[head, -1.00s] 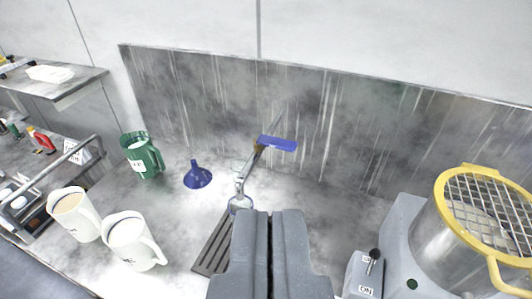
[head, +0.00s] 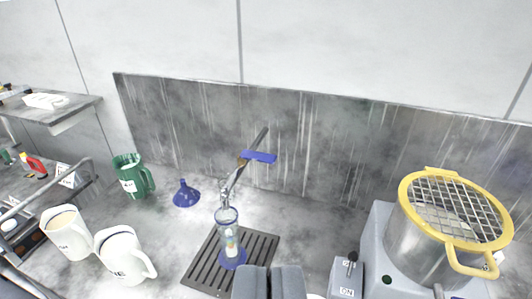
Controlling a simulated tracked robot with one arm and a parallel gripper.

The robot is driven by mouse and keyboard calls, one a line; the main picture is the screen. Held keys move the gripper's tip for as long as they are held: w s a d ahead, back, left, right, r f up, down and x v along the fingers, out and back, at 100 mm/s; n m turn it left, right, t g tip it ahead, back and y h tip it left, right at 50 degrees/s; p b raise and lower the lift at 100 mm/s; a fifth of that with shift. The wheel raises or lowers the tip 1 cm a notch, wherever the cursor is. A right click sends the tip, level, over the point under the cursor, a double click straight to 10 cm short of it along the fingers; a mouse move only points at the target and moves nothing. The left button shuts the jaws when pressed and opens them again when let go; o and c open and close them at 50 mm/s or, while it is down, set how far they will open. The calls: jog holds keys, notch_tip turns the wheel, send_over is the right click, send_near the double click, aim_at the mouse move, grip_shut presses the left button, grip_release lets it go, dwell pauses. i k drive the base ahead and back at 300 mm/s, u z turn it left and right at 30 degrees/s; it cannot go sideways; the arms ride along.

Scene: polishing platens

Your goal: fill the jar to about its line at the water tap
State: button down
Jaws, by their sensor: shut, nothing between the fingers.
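The clear jar (head: 229,240), with a blue rim and blue base, stands upright on the dark slotted drain grate (head: 259,246). Its mouth is under the spout of the water tap (head: 233,180). The tap's blue lever (head: 260,157) sticks out to the right at the top. A pale label shows on the jar's front; I cannot tell the water level or make out the line. My gripper (head: 269,271) is shut and empty at the bottom of the head view, in front of the jar and to its right, apart from it.
A blue funnel (head: 186,194) and a green jug (head: 132,177) stand left of the tap. Two white jugs (head: 123,256) (head: 67,233) stand at front left. At right are a switch box (head: 346,277) and a steel pot (head: 415,245) with a yellow-rimmed grid. A grey splashback (head: 330,150) stands behind.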

aim_at(245, 155)
jog(key=z, duration=0.05)
jog(key=i, duration=0.9)
jog(key=u, duration=0.05)
